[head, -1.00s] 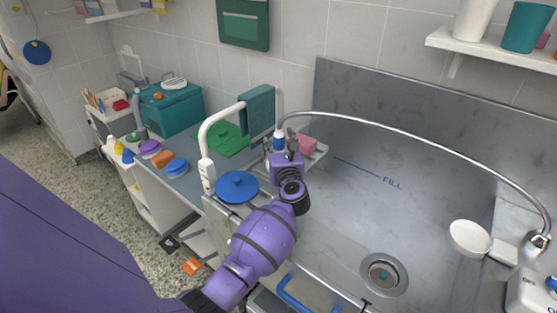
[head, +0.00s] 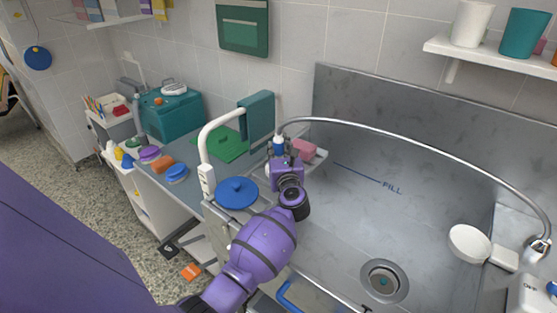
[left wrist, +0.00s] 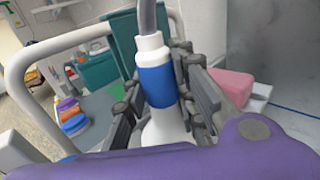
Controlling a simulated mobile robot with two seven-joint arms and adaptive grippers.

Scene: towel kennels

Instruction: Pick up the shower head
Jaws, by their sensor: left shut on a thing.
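The shower head (left wrist: 157,85) is white with a blue band and hangs on a grey hose. In the left wrist view it stands nearly upright between the dark fingers of my left gripper (left wrist: 160,98), which is shut on it. Its lower end widens and is partly hidden by the gripper. In the head view the blue band of the shower head (head: 279,146) shows just above my left gripper (head: 281,160), at the left rim of the sink. My right gripper is not in view.
The metal hose (head: 415,137) arches over the steel sink (head: 345,215) to a fitting at the right. Close by are a pink block (head: 304,148), a white rail (head: 205,140) with a teal towel (head: 257,117), and a blue round lid (head: 237,192).

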